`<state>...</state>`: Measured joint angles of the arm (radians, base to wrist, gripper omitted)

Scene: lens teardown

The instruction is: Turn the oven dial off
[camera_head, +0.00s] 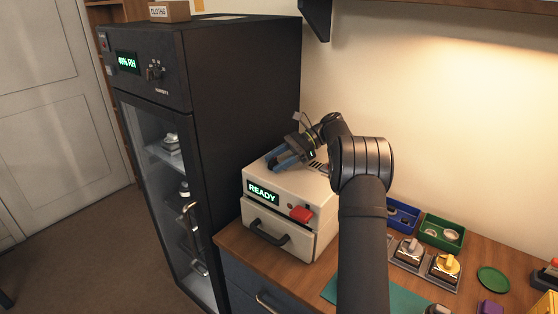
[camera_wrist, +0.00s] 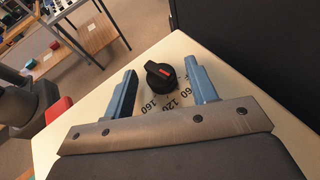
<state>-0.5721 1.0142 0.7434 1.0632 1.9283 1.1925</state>
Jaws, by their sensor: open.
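The oven (camera_head: 296,247) is a cream box on the counter with a green READY display and a red switch (camera_head: 301,214) on its front. Its dial (camera_wrist: 161,76) shows in the wrist view as a round black knob with a red mark, on the cream top. Numbers including 160, 120 and 60 are printed beside it. My gripper (camera_wrist: 160,70) is open, with one blue finger on each side of the dial; contact cannot be told. In the head view my gripper (camera_head: 284,160) is over the oven's top and the dial is not distinguishable.
A tall black cabinet (camera_head: 240,110) with a glass door stands close to the left of the oven. To the right on the counter are a blue bin (camera_head: 403,216), a green bin (camera_head: 442,232) and small parts on trays. My arm crosses above the counter.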

